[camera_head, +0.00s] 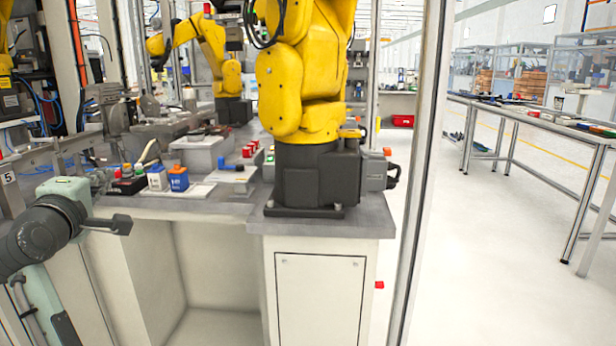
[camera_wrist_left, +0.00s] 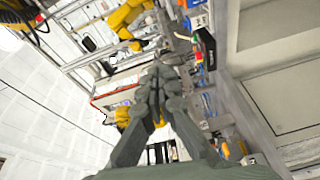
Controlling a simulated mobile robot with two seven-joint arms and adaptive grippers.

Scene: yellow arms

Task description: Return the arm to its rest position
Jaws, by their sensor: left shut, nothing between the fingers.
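My left gripper (camera_head: 121,223) is dark grey and shows at the lower left of the head view, on the end of my left arm (camera_head: 42,240). It hangs in front of the bench's near edge and appears clear of the things there. In the left wrist view the fingers (camera_wrist_left: 158,75) come together at their tips. The gripper is shut and empty. My right gripper is not in view.
A grey workbench (camera_head: 220,205) carries a big yellow robot arm (camera_head: 305,70) on a black base. Another yellow arm (camera_head: 205,45) is behind. The floor (camera_head: 470,260) at the right is clear.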

